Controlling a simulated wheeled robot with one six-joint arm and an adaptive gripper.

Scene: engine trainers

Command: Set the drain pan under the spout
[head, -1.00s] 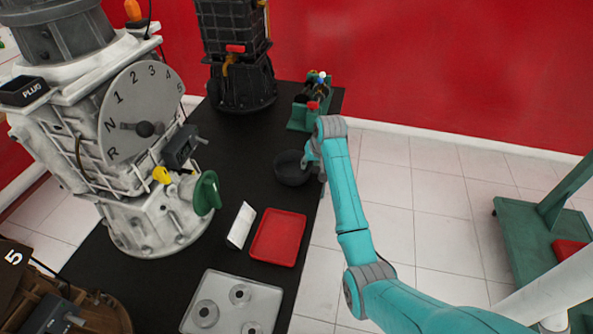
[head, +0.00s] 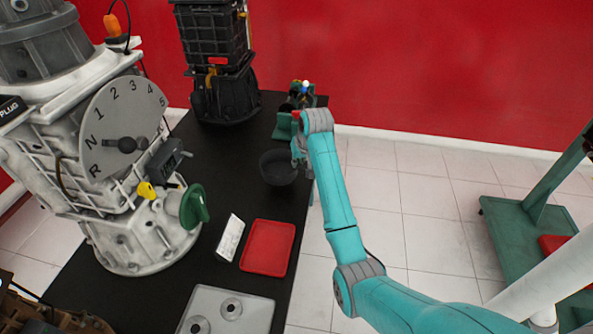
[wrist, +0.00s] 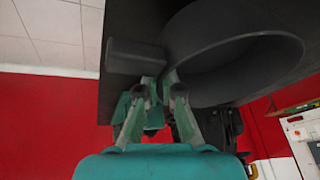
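The drain pan (head: 277,168), a dark round bowl, is at the right side of the black table in the head view. My gripper (head: 302,160) is at its right edge. In the wrist view the pan (wrist: 235,88) fills the upper right, with a block-like handle (wrist: 135,55) beside it. My gripper (wrist: 160,80) has its fingertips close together at the handle and looks shut on it; the exact contact is partly hidden. The pan appears slightly raised off the table. A yellow fitting (head: 146,190) shows low on the grey gearbox (head: 115,215); I cannot tell whether it is the spout.
A red tray (head: 267,248), a white card (head: 230,237) and a metal plate (head: 228,311) lie near the front. A green rack (head: 286,127) and dark engine unit (head: 226,95) stand behind. The green disc (head: 194,206) juts from the gearbox. Bare tabletop (head: 225,170) lies between gearbox and pan.

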